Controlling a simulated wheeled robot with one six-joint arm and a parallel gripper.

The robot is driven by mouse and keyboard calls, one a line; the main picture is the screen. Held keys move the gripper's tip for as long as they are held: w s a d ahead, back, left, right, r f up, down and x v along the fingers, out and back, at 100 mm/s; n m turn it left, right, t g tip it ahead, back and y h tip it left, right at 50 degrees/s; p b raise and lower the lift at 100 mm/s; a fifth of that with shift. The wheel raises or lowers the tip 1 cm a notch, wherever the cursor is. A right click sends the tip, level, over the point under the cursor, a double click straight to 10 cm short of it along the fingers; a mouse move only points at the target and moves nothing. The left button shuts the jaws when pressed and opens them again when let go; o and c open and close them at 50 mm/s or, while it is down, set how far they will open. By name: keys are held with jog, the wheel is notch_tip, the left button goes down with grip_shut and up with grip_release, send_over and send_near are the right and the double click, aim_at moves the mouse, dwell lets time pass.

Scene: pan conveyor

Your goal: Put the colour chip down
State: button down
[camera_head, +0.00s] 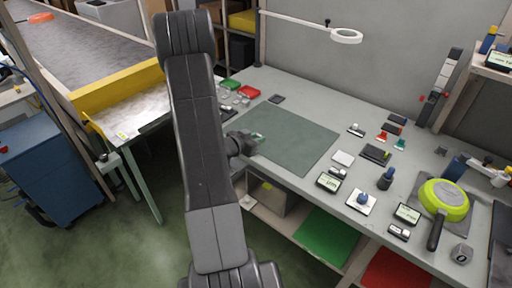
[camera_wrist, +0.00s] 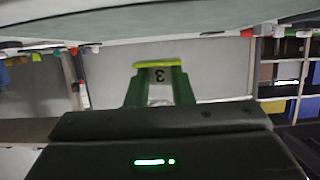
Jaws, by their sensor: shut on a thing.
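My gripper (camera_head: 254,138) is over the left part of the dark green mat (camera_head: 295,143) on the grey workbench. In the wrist view, its green fingers (camera_wrist: 160,88) are shut on the colour chip (camera_wrist: 160,66). The chip has a bright yellow-green edge, and a dark number 3 shows on the grey piece between the fingers. In the head view, the chip is too small to make out clearly. I cannot tell how high it is above the mat.
A lime-green pan (camera_head: 443,199) lies at the bench's right end. Green and red boxes (camera_head: 249,92) are at the back left. Most of the mat is clear.

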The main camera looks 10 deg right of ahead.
jog(key=shift+f, duration=2)
jog(key=shift+f+b, duration=0.4)
jog(key=shift+f, duration=0.05)
jog(key=c, duration=1.3)
grip_release()
jog(key=shift+r, duration=0.15)
